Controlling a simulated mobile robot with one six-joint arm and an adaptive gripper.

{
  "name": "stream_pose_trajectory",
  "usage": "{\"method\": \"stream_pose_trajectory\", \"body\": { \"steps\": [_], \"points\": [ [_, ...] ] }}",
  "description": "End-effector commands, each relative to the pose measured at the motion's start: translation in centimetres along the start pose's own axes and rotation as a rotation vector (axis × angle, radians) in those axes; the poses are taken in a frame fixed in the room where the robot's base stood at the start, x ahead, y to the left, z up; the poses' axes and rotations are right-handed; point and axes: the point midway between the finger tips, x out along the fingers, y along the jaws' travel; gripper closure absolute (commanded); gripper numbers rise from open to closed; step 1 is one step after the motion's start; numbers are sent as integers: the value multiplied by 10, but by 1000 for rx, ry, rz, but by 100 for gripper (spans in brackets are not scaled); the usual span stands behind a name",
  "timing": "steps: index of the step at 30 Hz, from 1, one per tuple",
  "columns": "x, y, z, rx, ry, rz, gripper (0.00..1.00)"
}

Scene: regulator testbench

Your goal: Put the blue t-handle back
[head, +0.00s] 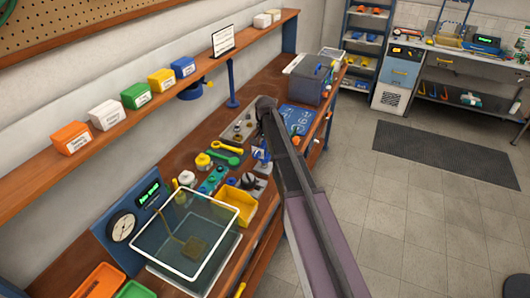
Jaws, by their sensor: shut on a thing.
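My arm reaches over the workbench (186,148) from the lower right. My gripper (261,165) points down at the middle of the bench, partly hidden by my own arm. It is shut on a small blue piece (259,153), which looks like the blue t-handle; its shape is too small and covered to make out. Just below the gripper is a grey metal fixture (258,184) on the bench. I cannot tell whether the blue piece touches it.
A blue board (299,118) and grey box (312,82) stand beyond.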

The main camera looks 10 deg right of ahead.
Motion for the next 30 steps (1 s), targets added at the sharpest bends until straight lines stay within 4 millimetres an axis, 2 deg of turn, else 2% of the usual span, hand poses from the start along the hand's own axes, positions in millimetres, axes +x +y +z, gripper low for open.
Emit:
{"method": "stream_pose_trajectory", "body": {
  "steps": [8, 13, 22, 30],
  "points": [
    [0, -1, -1, 0, 0, 0, 100],
    [2, -10, -12, 0, 0, 0, 100],
    [29, -8, -10, 1, 0, 0, 100],
    [37, -8, -10, 1, 0, 0, 100]
  ]
}}
